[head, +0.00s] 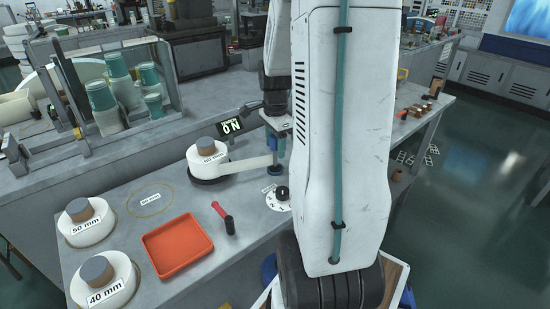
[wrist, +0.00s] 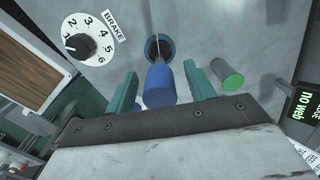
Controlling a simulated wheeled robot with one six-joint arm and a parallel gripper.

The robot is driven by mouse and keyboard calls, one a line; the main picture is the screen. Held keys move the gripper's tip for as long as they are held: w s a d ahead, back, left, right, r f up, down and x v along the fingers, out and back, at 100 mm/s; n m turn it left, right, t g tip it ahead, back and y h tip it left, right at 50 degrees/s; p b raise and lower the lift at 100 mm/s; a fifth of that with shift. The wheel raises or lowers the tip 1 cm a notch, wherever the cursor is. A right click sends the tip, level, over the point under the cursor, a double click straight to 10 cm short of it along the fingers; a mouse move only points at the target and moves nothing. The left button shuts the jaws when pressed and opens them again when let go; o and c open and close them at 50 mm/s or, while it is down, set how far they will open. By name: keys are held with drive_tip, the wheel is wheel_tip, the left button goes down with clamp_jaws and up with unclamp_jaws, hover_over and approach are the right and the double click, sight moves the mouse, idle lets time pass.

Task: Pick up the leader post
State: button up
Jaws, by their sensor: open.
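A blue cylinder (wrist: 159,88), apparently the leader post, shows in the wrist view with a dark round ring (wrist: 158,47) just beyond it. My gripper (wrist: 157,78) is open, with its two teal fingers on either side of the cylinder. Gaps seem to show on both sides, so it does not look gripped. In the head view my gripper (head: 277,148) is low over the bench by the dial, partly hidden by my arm.
A green-topped peg (wrist: 229,79) stands just right of the right finger. The numbered brake dial (wrist: 78,44) is at upper left. In the head view a 60 mm roll (head: 206,160), an orange tray (head: 178,245) and a red-black handle (head: 223,217) lie left of my arm.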

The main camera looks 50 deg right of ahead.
drive_tip(key=shift+f, duration=0.25)
clamp_jaws()
drive_tip(key=shift+r, duration=0.15)
